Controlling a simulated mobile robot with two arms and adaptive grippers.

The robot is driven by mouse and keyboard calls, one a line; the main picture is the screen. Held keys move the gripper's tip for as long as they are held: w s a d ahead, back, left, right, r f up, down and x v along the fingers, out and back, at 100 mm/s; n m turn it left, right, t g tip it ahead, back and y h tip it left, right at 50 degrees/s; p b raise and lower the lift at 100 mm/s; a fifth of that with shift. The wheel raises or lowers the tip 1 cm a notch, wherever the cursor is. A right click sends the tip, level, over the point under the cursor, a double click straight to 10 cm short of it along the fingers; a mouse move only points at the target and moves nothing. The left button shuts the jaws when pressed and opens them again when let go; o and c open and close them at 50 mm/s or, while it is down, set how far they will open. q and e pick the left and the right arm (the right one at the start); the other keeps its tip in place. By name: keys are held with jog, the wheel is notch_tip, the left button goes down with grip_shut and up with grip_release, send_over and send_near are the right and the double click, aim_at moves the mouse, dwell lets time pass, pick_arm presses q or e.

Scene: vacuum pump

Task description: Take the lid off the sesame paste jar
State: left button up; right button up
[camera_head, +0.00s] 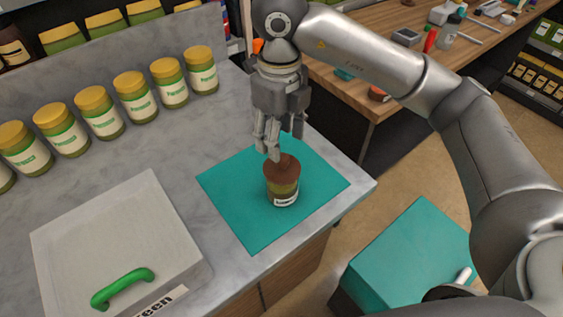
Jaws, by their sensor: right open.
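A jar (282,190) with a brown lid (282,167) stands upright on a teal mat (236,224) on the grey counter. A label shows on its front; the text is too small to read. The lid is on the jar. My right gripper (270,146) points down just above and behind the lid. It is open, with a finger at the lid's back edge; whether it touches cannot be told. My left gripper is not in view.
Several yellow-lidded jars (103,115) stand in a row along the back. A box (120,237) with a green handle (122,288) is at front left. A wooden workbench (400,60) holds tools. The counter (180,150) is clear left of the mat.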

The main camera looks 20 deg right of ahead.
aim_at(282, 163)
jog(key=shift+f, duration=0.85)
jog(key=shift+f+p, duration=0.6)
notch_tip(282, 163, down, 3)
jog(key=shift+f+p, duration=0.2)
jog(key=shift+p, duration=0.45)
jog(key=shift+f, duration=0.35)
jog(key=shift+c, duration=0.2)
jog(key=c, duration=0.8)
